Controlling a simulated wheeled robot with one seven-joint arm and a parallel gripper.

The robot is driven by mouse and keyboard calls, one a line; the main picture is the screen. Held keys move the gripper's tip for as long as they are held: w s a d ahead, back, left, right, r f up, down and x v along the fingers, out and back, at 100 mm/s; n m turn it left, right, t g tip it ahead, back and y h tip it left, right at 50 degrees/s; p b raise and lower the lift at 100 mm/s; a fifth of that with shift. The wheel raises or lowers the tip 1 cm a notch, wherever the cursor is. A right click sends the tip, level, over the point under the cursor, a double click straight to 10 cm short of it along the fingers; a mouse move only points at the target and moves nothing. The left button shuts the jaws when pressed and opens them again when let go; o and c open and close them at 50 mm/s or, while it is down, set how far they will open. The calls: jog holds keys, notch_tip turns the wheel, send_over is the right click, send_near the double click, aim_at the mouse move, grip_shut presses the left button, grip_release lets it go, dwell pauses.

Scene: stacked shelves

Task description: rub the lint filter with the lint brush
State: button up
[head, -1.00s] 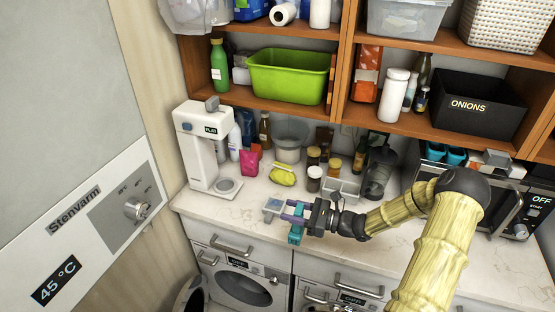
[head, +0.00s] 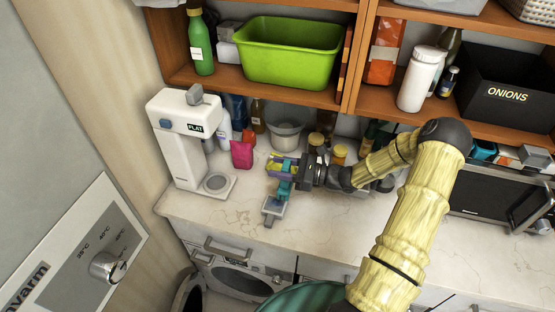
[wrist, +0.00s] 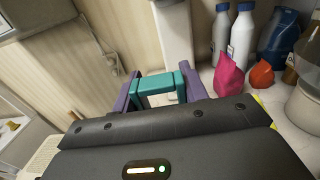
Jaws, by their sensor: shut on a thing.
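My gripper (head: 285,171) is shut on a teal piece that I take to be the lint brush (head: 284,189). In the wrist view the teal brush (wrist: 153,82) sits between the purple fingers (wrist: 160,90). A small pale grey-blue flat piece, apparently the lint filter (head: 273,208), lies on the counter near its front edge. The brush is just behind or above it in the head view. I cannot tell whether they touch. The filter cannot be made out in the wrist view.
A white dispenser (head: 180,140) stands left on the counter (head: 330,228). A shelf with a green bin (head: 290,52) hangs above. The counter front is mostly clear.

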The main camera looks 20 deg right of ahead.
jog(key=shift+s, duration=0.25)
